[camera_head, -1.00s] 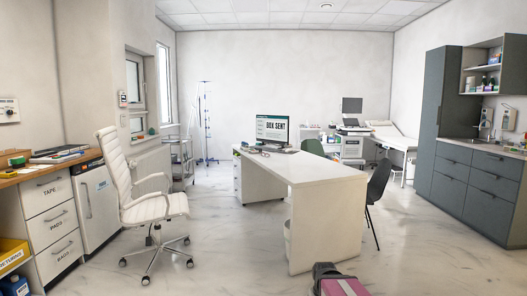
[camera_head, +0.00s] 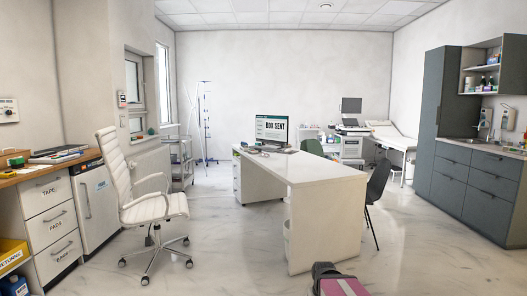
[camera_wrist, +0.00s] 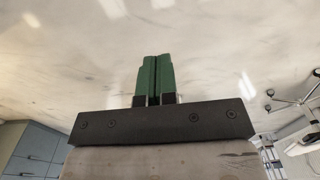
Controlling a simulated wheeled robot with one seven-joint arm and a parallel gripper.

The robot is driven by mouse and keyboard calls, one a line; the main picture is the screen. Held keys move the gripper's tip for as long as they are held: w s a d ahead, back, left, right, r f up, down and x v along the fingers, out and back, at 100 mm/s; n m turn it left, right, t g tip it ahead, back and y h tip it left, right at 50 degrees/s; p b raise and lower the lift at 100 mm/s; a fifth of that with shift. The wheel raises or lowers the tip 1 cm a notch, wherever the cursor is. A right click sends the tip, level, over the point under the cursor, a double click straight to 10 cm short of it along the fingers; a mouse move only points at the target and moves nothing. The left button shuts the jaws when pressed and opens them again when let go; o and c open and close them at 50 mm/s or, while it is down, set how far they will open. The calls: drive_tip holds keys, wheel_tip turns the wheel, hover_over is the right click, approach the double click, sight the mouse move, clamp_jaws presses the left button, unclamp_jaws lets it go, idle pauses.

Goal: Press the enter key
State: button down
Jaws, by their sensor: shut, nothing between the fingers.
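A monitor (camera_head: 271,130) stands at the far end of the white desk in the head view, and its screen reads "BOX SENT". No enter key can be made out; the desk top in front of the screen is too small to tell. My gripper (camera_wrist: 156,60) shows in the wrist view, its two green fingers shut together with nothing between them. Behind the fingers is pale marbled floor. The gripper is far from the monitor. In the head view, part of my own arm shows at the bottom centre.
The white desk (camera_head: 310,172) fills the middle of the room. A white swivel chair (camera_head: 152,205) stands to its left and a dark chair (camera_head: 378,190) to its right. Drawers (camera_head: 50,205) line the left side, grey cabinets (camera_head: 470,185) the right. The marble floor (camera_head: 215,245) between is clear.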

drive_tip(key=w+a+r+n+t+y, duration=0.1)
drive_tip(key=w+a+r, duration=0.3)
drive_tip(key=w+r, duration=0.4)
drive_tip(key=w+a+r+t+y, duration=0.2)
drive_tip(key=w+a+r+y, duration=0.2)
drive_tip(key=w+r, duration=0.4)
drive_tip(key=w+a+r+n+t+y, duration=0.1)
drive_tip(key=w+a+r, duration=0.5)
drive_tip(key=r, duration=1.2)
drive_tip(key=w+y, duration=0.1)
drive_tip(key=w, duration=0.2)
drive_tip(key=shift+r+n+t+y, duration=0.2)
drive_tip(key=shift+n+t+y, duration=0.1)
drive_tip(key=shift+y, duration=0.1)
drive_tip(key=shift+a, duration=0.15)
